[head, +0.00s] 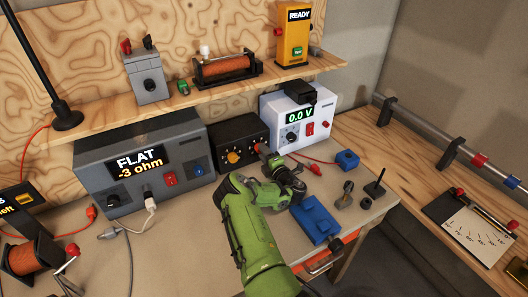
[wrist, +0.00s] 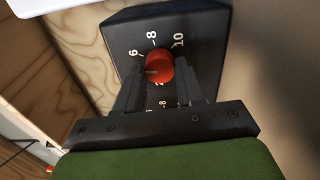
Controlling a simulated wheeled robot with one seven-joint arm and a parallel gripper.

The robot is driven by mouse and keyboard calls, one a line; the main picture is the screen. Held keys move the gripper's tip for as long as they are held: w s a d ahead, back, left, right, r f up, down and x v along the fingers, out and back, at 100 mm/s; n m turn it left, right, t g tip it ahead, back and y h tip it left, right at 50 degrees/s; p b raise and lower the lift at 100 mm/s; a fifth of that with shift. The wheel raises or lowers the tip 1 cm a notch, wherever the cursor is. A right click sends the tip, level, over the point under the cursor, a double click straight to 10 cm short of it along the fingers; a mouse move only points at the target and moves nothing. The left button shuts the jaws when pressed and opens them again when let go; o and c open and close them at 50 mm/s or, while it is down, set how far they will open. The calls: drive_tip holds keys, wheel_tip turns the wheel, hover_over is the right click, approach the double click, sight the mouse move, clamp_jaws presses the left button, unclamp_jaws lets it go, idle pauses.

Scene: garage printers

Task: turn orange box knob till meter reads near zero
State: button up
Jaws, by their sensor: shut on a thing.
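A black box (head: 225,136) stands on the bench below the shelf, with a yellow-orange knob (head: 232,157) on its front. In the wrist view, a red-orange knob (wrist: 160,67) sits on a dark box face (wrist: 118,32) with white numbers 6, 8 and 10 around it. My gripper (head: 266,158) reaches the right end of the black box. In the wrist view its two fingers (wrist: 161,80) are shut on the red-orange knob, one on each side. The grey box display (head: 139,163) reads "FLAT -3 ohm". The white meter (head: 299,115) reads "0.0 V".
An orange-yellow device (head: 293,35) marked READY stands on the shelf (head: 205,88) above. A blue box (head: 315,220) lies right of my gripper. A smaller blue block (head: 347,159), a red cable and small black parts lie farther right.

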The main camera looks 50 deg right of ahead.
drive_tip(key=shift+m, duration=0.6)
drive_tip(key=shift+f, duration=0.1)
drive_tip(key=o, duration=1)
drive_tip(key=shift+o, duration=0.2)
drive_tip(key=p+v, duration=0.1)
drive_tip(key=v, duration=0.2)
drive_tip(key=p+v, duration=0.1)
drive_tip(key=v, duration=0.2)
drive_tip(key=r+p+v, duration=0.1)
drive_tip(key=p+v, duration=0.1)
drive_tip(key=v, duration=0.2)
drive_tip(key=shift+s, duration=0.15)
drive_tip(key=s+p, duration=0.1)
drive_tip(key=p, duration=0.3)
drive_tip(key=shift+a, duration=0.15)
drive_tip(key=shift+s+a+f+p, duration=0.15)
drive_tip(key=shift+s+p, duration=0.2)
drive_tip(key=shift+p, duration=0.35)
drive_tip(key=shift+f, duration=0.2)
